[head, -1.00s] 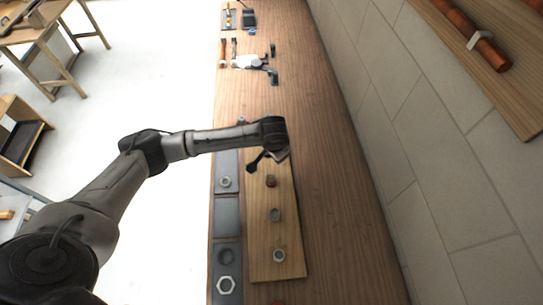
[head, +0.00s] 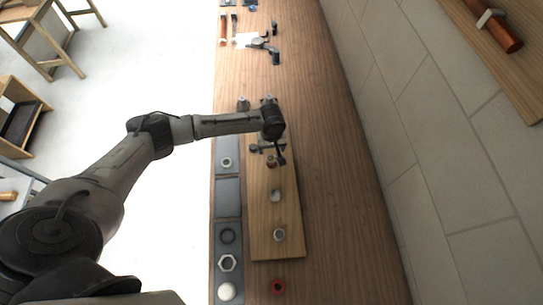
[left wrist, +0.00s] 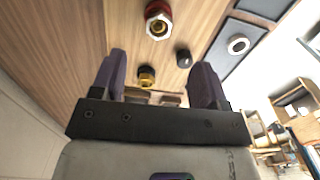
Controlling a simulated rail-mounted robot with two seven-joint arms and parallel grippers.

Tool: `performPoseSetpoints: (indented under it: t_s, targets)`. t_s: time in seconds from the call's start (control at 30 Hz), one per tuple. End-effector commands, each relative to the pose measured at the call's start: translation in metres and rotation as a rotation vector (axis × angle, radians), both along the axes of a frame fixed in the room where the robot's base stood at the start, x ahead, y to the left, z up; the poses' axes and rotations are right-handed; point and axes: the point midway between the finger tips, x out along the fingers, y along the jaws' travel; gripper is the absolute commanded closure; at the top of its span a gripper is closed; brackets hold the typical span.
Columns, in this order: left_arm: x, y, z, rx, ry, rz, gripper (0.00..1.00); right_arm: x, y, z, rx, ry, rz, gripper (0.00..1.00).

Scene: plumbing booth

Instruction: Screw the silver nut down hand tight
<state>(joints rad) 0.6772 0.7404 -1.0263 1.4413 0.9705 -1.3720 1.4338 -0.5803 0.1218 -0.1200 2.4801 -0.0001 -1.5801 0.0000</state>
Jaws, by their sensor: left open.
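My left gripper (head: 268,150) is above the far end of the wooden board (head: 262,215); it also shows in the left wrist view (left wrist: 158,85), open, its two purple fingers apart with nothing gripped. In that view a red fitting with a silvery six-sided rim (left wrist: 158,22) stands on the board beyond the fingertips. A brass fitting (left wrist: 147,76) shows between the fingers. In the head view a reddish fitting (head: 271,162) is beside the gripper, partly hidden. A silver hex nut (head: 227,263) lies in the dark tray. I cannot tell which piece is the silver nut. My right gripper is not in view.
Along the board stand two grey fittings (head: 275,196) (head: 279,234). The tray at left holds a silver ring (head: 226,162), a dark ring (head: 227,237) and a pale round piece (head: 227,291). A red ring (head: 278,287) lies near the board. The bench right of the board is clear.

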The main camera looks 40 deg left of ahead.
Motion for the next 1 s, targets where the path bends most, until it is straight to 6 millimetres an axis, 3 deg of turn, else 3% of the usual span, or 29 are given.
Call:
performPoseSetpoints:
  t_s: [0.2, 0.5, 1.0]
  targets:
    - [0.000, 0.000, -0.040, 0.001, 0.002, 0.000, 0.32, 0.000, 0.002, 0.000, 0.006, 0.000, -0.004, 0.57]
    - [0.000, 0.000, -0.079, 0.001, 0.001, -0.001, 0.32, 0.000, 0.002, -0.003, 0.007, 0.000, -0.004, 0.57]
    - [0.000, 0.000, -0.093, 0.000, -0.001, -0.001, 0.32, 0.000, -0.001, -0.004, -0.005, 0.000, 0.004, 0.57]
